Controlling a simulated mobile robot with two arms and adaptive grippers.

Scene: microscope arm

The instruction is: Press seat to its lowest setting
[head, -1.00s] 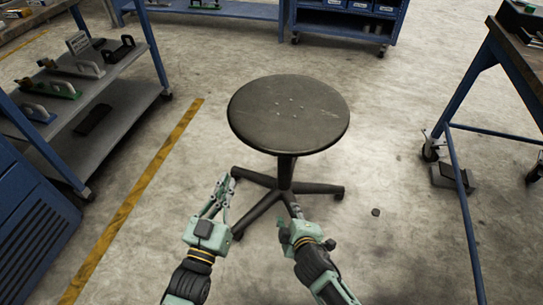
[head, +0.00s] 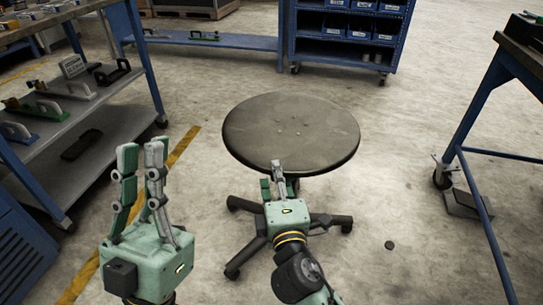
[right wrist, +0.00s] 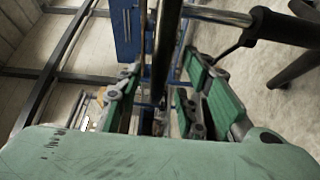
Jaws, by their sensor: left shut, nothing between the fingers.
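The round dark seat (head: 290,130) of the stool is in the middle of the head view, above its black wheeled base (head: 240,262). My left gripper (head: 141,158) is shut and empty, raised to the left of the seat, fingers pointing up. My right gripper (head: 272,176) is at the seat's near edge, where its fingertips overlap the rim; I cannot tell if they touch it. In the right wrist view its green fingers (right wrist: 165,95) are apart. A dark bar (right wrist: 165,45) shows between them, and a metal rod with a black end (right wrist: 285,27) crosses above.
A shelf cart (head: 110,125) with tools stands at the left. A blue bin rack (head: 345,50) stands behind the stool. A blue-legged bench (head: 480,110) is at the right. A small dark disc (head: 389,245) lies on the otherwise open floor right of the base.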

